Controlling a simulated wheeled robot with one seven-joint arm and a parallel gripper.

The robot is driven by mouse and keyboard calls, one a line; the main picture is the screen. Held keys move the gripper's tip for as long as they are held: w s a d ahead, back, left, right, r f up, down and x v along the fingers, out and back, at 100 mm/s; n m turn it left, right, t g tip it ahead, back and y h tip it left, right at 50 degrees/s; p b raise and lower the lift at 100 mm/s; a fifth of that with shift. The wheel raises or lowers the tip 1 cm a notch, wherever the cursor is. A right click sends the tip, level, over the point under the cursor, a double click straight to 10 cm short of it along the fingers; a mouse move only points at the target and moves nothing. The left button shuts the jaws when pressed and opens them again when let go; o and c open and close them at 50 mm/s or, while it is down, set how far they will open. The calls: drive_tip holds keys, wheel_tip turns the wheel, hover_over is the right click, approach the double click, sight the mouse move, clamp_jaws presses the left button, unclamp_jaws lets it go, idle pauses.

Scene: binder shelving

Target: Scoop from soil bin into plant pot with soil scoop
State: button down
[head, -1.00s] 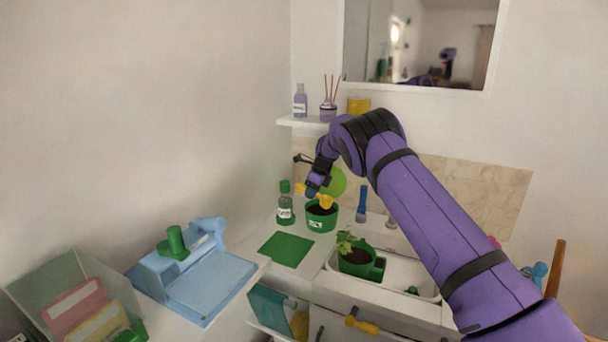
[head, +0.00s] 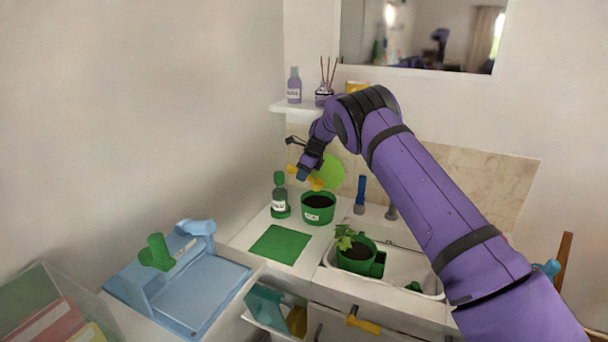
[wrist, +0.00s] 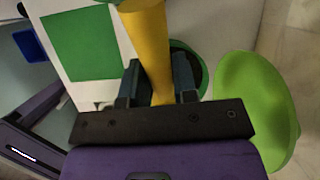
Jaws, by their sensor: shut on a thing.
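My gripper (head: 303,174) is shut on the yellow handle of the soil scoop (head: 316,184). In the wrist view, the yellow handle (wrist: 150,45) stands between the two dark fingers (wrist: 157,86). The scoop is above the back rim of a labelled green tub of dark soil (head: 318,202), which looks like the soil bin; whether the scoop carries soil is hidden. The plant pot (head: 353,264) is green, holds soil and a leafy plant, and stands in the white basin, lower right of the tub.
A green bottle (head: 280,198) stands close left of the tub. A green mat (head: 280,245) lies in front. The white basin (head: 407,276) is at right. A shelf (head: 300,107) is above.

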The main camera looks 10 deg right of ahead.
sight(310, 181)
drive_tip(key=shift+s+d+f+t+y, duration=0.25)
drive_tip(key=shift+d+t+y, duration=0.15)
drive_tip(key=shift+y, duration=0.3)
drive_tip(key=shift+s+d+f+t+y, duration=0.15)
drive_tip(key=shift+d+f+t+y, duration=0.25)
drive_tip(key=shift+y, duration=0.3)
drive_tip(key=shift+s+d+f+t+y, duration=0.2)
drive_tip(key=shift+d+t+y, duration=0.1)
drive_tip(key=shift+t+y, duration=0.3)
drive_tip(key=shift+s+f, duration=0.1)
drive_tip(key=shift+f, duration=0.3)
drive_tip(key=shift+s+d+f, duration=0.2)
drive_tip(key=shift+d+f, duration=0.1)
drive_tip(key=shift+f, duration=0.5)
drive_tip(key=shift+s+d+f, duration=0.15)
drive_tip(key=shift+d+f, duration=0.15)
drive_tip(key=shift+f, duration=0.5)
drive_tip(key=shift+s+d+f, duration=0.2)
drive_tip(key=shift+d+f, duration=0.1)
drive_tip(key=shift+f, duration=0.5)
drive_tip(key=shift+a, duration=0.1)
drive_tip(key=shift+w+a+f+g+h, duration=0.1)
drive_tip(key=shift+w+a+g+h, duration=0.15)
drive_tip(key=shift+a+g+h, duration=0.2)
drive_tip(key=shift+w+a+f+g+h, duration=0.15)
drive_tip(key=shift+w+a+g+h, duration=0.25)
drive_tip(key=shift+h, duration=0.45)
drive_tip(key=shift+d, duration=0.1)
